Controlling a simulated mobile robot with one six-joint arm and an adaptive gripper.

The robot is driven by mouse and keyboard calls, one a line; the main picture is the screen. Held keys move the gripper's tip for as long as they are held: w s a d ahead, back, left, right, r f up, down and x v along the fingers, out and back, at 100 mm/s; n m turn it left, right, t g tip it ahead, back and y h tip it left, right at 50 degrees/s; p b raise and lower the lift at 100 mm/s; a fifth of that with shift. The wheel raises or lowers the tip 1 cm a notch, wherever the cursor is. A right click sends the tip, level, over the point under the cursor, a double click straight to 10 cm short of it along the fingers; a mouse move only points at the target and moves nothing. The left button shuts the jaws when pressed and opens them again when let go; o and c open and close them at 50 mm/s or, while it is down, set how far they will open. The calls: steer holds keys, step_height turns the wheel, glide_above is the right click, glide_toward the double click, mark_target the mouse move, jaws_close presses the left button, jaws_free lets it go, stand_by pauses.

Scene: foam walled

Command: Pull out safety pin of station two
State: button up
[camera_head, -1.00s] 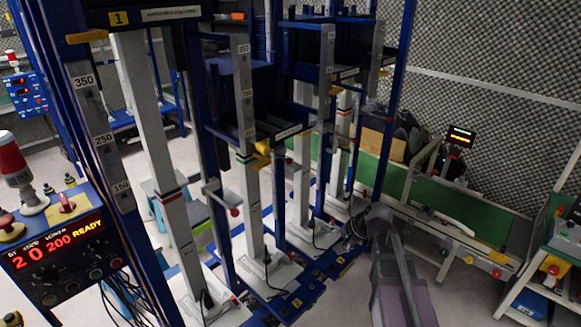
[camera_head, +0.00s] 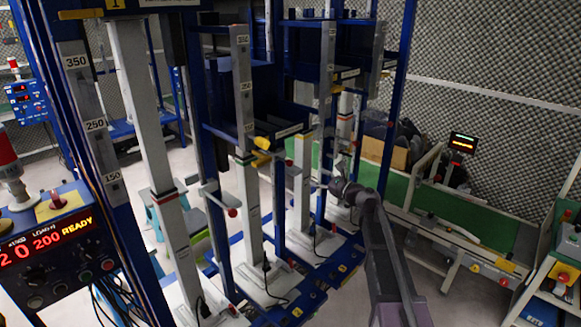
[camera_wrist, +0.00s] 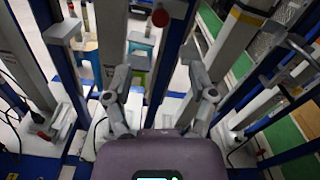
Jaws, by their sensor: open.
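Several white test columns stand in blue frames; the second column (camera_head: 248,210) has a yellow-and-orange piece (camera_head: 262,158) at its top. A red knob (camera_head: 233,212) sits on a grey bracket beside it. I cannot tell for sure which part is the safety pin of station two. My gripper (camera_head: 338,186) is at the far columns, right of the second one, and touches nothing that I can make out. In the wrist view my gripper (camera_wrist: 162,88) has its fingers spread and empty. A red knob on a grey bracket (camera_wrist: 160,17) shows beyond them, at the top middle.
Blue uprights and the base rail stand close around the columns. A control panel (camera_head: 50,245) reading READY is at the left. A green conveyor (camera_head: 450,215) runs at the right, with a small display (camera_head: 462,142) above it.

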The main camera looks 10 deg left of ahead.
mark_target(291, 164)
steer(key=shift+a, duration=0.1)
stand_by(0.3)
steer(key=x, duration=1.3)
steer(key=shift+w+a, duration=0.2)
steer(key=shift+w, duration=0.05)
jaws_close()
